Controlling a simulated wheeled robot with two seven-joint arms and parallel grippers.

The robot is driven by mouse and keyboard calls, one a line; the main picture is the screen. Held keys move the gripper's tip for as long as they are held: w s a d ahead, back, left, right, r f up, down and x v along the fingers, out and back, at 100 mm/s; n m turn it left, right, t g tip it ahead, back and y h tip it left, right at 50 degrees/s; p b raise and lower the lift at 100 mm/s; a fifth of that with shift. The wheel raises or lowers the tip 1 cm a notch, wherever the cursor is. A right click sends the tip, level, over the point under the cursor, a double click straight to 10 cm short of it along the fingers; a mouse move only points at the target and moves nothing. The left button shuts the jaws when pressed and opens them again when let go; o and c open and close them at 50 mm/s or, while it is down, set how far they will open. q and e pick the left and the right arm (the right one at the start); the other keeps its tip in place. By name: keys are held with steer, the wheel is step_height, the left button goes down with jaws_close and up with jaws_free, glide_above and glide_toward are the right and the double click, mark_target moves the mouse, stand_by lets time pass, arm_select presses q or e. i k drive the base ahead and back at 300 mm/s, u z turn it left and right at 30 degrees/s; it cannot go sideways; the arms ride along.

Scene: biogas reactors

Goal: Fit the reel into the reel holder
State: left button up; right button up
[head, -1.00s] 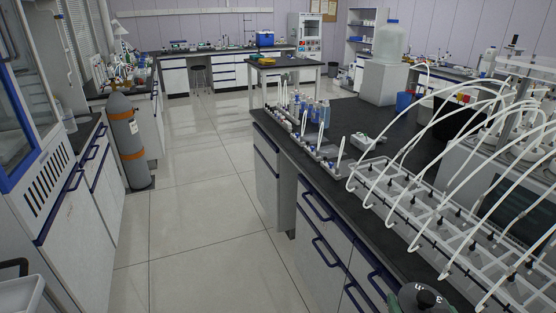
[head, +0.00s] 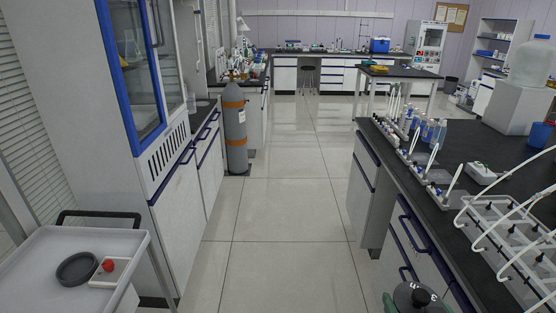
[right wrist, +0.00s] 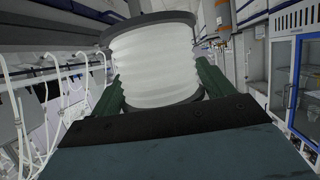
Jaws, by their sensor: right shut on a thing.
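The reel (right wrist: 153,65), white and ribbed with dark flanges, stands between the green fingers of my right gripper (right wrist: 160,88) in the right wrist view. The gripper is shut on it. In the head view, the reel's grey top (head: 421,295) with a dark centre shows at the bottom edge, beside the right bench; the rest is cut off. A round black dish with a raised rim, which looks like the reel holder (head: 77,269), lies on a grey cart at the lower left, well apart from the reel. It appears empty. My left gripper is not in view.
The grey cart (head: 40,292) also bears a white box with a red knob (head: 108,268). A fume cabinet (head: 150,110) and a gas cylinder (head: 235,130) stand on the left. The right bench (head: 465,205) carries tubes and bottles. The floor (head: 290,210) between is clear.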

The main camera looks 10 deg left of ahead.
mark_target(78, 270)
steer(key=i, duration=2.25)
steer(key=u, duration=4.45)
steer(key=i, duration=0.5)
steer(key=z, duration=0.15)
